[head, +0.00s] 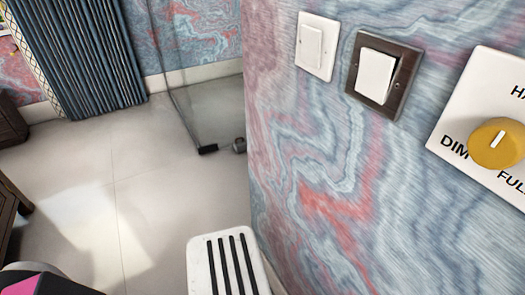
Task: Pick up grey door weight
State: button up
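A small grey rounded object (239,145), which looks like the grey door weight, sits on the floor beside the wall corner. It is close to the lower edge of a clear glass panel (205,105) and small in the view, so its shape is hard to make out. The wall edge comes right up to its right side and may hide part of it. My gripper is not in view. A black and pink rounded part at the bottom left may belong to my arm.
A marbled wall (340,190) fills the right, bearing white switches and a yellow dimmer knob (497,143). A white slotted piece (228,265) is at bottom centre. A blue curtain (80,55) and dark furniture (10,215) stand left. The pale tiled floor (120,150) between is clear.

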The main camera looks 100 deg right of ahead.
aim_at(240, 145)
jog(key=z, duration=4)
jog(key=i+j+z, duration=0.45)
jog(key=j+z, duration=0.2)
jog(key=j, duration=0.15)
jog(key=i+j, duration=0.15)
jog(key=j, duration=0.25)
jog(key=i+j, duration=0.15)
jog(key=j, duration=0.25)
jog(key=i+j+z, duration=0.1)
jog(key=j, duration=0.25)
jog(key=i+j, duration=0.2)
jog(key=j, duration=0.2)
jog(key=i+j+z, duration=0.1)
jog(key=j, duration=0.3)
jog(key=i+j, duration=0.15)
jog(key=j, duration=0.3)
jog(key=i+j, duration=0.1)
jog(key=j, duration=0.3)
jog(key=i+j+z, duration=0.1)
jog(key=j, duration=0.3)
